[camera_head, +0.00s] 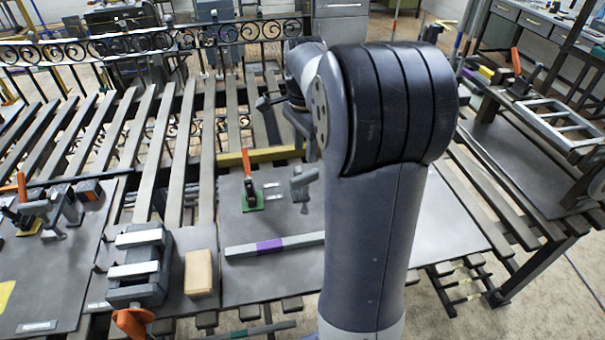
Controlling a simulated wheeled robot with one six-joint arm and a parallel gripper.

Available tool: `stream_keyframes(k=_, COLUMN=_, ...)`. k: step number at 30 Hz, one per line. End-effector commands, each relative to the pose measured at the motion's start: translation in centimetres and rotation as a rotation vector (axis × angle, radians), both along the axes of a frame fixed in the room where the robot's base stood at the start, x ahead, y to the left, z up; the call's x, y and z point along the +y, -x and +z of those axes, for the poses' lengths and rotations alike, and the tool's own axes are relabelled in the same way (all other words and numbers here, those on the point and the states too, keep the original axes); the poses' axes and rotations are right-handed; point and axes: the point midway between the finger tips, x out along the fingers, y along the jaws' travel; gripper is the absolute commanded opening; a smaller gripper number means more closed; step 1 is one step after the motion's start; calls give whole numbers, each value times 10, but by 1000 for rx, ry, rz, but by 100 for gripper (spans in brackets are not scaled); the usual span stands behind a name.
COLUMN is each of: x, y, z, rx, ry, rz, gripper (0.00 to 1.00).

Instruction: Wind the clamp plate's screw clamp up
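A grey plate (270,215) lies on the slatted bench in the middle. A grey screw clamp (303,183) stands on it, close to the left side of my arm. Its lower end is near the plate, and its screw is too small to read clearly. My arm fills the centre and right of the view. My gripper (302,122) is partly hidden behind my arm, above and behind the grey clamp. It looks apart from the clamp. Its fingers cannot be made out, so I cannot tell whether it is open or shut.
An orange-handled toggle clamp (249,190) stands on a green base beside the screw clamp. A grey bar with a purple band (270,246) lies in front. A vise (140,265) and tan block (198,272) stand left. A metal frame (555,122) is right.

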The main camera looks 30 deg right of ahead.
Motion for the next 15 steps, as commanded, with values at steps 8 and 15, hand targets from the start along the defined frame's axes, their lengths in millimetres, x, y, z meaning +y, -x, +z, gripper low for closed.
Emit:
stream_keyframes(k=8, x=0, y=1, z=-53, rx=5, ry=-2, rz=2, gripper=38)
stream_keyframes(k=15, x=0, y=0, z=-85, rx=2, ry=-1, rz=3, gripper=38)
